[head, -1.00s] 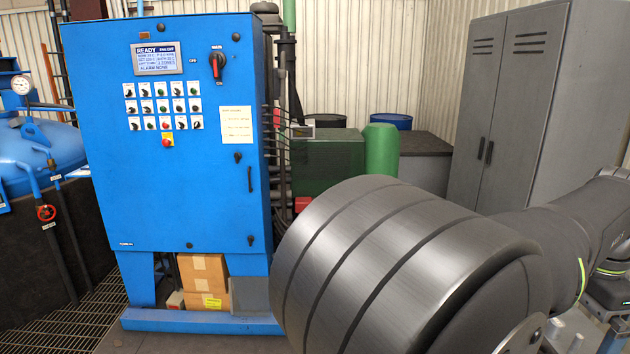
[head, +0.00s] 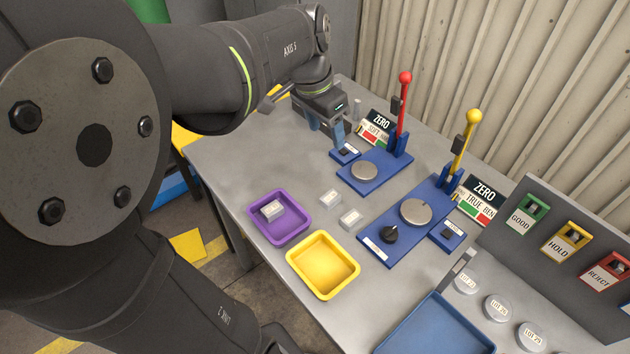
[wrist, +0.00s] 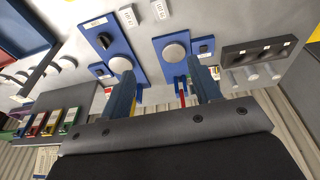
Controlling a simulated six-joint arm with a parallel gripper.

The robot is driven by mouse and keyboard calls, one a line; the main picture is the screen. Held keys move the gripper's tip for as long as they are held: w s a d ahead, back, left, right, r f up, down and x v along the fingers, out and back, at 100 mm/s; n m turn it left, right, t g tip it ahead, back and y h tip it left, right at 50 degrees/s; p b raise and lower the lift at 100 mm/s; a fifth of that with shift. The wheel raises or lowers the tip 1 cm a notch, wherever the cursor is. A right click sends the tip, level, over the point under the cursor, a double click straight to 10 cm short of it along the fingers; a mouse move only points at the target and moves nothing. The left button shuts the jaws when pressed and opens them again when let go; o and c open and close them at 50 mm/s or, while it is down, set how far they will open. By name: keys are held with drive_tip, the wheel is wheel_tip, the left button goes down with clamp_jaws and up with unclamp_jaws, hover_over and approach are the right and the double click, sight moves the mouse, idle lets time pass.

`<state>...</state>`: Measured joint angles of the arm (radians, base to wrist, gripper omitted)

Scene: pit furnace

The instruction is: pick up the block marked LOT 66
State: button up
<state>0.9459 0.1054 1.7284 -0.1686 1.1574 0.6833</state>
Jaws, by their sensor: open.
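Two small pale blocks lie side by side on the grey table: one block (head: 330,199) and a nearer one (head: 350,219). They also show at the top of the wrist view, as a left block (wrist: 127,15) and a right block (wrist: 160,9). A third pale block (head: 272,211) lies in the purple tray (head: 292,234). I cannot read for sure which is marked LOT 66. My gripper (head: 328,132) is open and empty, above the table's far part beside the smaller blue scale board (head: 376,180), apart from the blocks. Its two fingers (wrist: 161,88) show in the wrist view.
A yellow tray (head: 322,288) and a blue tray (head: 440,338) stand nearer. A larger blue board (head: 375,240) carries a round pan, black knob and yellow-topped lever; a red-topped lever (head: 403,110) stands behind. Labelled discs (head: 498,307) lie at right. A dark rack (wrist: 257,52) stands beside the gripper.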

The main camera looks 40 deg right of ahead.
drive_tip(key=a+f+h, duration=0.2)
drive_tip(key=a+f, duration=0.2)
drive_tip(key=f, duration=0.3)
drive_tip(key=n, duration=0.1)
hover_over(330, 197)
drive_tip(key=a, duration=0.2)
drive_tip(key=shift+t, duration=0.4)
wheel_tip(330, 197, down, 11)
drive_tip(key=shift+a+f, duration=0.1)
drive_tip(key=shift+x, duration=2.65)
drive_tip(key=shift+s+a, duration=0.15)
drive_tip(key=shift+s, duration=0.05)
clamp_jaws()
